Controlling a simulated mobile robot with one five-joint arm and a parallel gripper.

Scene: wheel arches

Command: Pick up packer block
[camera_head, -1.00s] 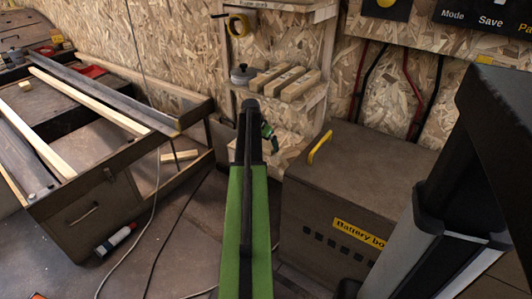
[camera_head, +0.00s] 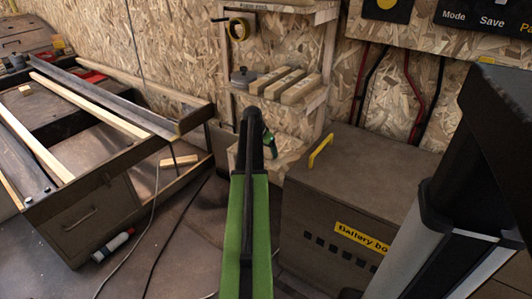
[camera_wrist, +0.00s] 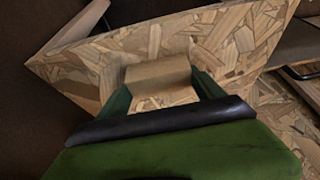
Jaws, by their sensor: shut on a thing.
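A pale wooden block, which looks like the packer block (camera_wrist: 158,74), sits between the two green fingers of my gripper (camera_wrist: 162,88) in the wrist view. The fingers are shut on its sides. Chipboard shows close behind and below the block; I cannot tell whether the block touches it. In the head view my gripper (camera_head: 268,143) is partly hidden behind my arm, in front of the lower shelf, and the held block cannot be made out there.
A battery box (camera_head: 345,195) stands close on the right. A bench frame (camera_head: 105,178) stands left. A bottle (camera_head: 112,246) lies on the floor.

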